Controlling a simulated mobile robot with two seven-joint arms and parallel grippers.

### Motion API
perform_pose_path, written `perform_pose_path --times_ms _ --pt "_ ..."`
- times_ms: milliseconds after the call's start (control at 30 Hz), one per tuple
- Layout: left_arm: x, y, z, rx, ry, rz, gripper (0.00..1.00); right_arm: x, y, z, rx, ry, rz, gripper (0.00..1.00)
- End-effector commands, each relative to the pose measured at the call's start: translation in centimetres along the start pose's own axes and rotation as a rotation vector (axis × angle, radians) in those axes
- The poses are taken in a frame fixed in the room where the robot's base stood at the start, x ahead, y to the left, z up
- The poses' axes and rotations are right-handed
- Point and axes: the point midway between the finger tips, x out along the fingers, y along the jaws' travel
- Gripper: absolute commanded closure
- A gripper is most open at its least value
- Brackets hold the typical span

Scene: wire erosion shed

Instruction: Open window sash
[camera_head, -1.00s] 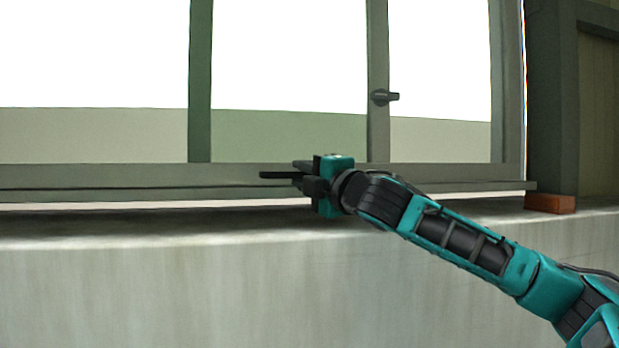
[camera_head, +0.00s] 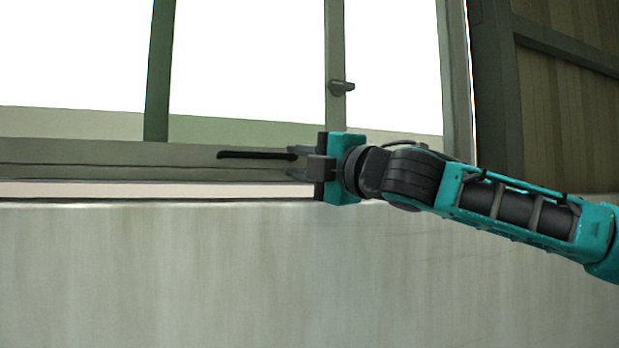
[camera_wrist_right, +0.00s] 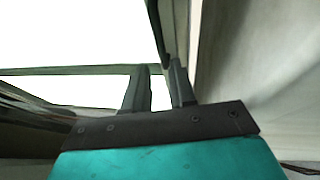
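The window sash has a grey-green frame; its bottom rail (camera_head: 90,152) runs across the head view below bright panes. A slim black bar handle (camera_head: 250,155) lies along that rail. My right gripper (camera_head: 300,165) is at the right end of the handle, pointing left. Its fingers are apart, with daylight between them in the right wrist view (camera_wrist_right: 158,85). There the dark bar (camera_wrist_right: 161,30) ends close to the right-hand finger; I cannot tell if they touch. A small dark latch (camera_head: 342,87) sits on the upright above the gripper. My left gripper is out of view.
A pale concrete wall (camera_head: 150,270) fills the area below the window. A pale strip (camera_head: 100,189) shows under the rail. A dark post (camera_head: 495,90) and wooden boarding stand to the right. The space in front of the wall at lower left is clear.

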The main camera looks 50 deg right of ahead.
Motion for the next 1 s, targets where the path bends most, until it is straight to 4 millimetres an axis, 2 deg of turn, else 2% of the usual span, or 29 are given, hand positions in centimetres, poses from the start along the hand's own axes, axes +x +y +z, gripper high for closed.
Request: perform_pose_path --times_ms 100,233,1000 --pt "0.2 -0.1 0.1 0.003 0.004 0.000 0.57 -1.1 0.0 0.0 -0.002 -0.002 0.001 0.75" --pt "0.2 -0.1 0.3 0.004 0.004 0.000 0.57 -1.7 0.0 0.1 0.001 -0.002 -0.001 0.75" --pt "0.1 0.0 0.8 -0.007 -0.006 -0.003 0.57 -1.7 0.0 0.1 0.001 -0.001 -0.001 0.75"
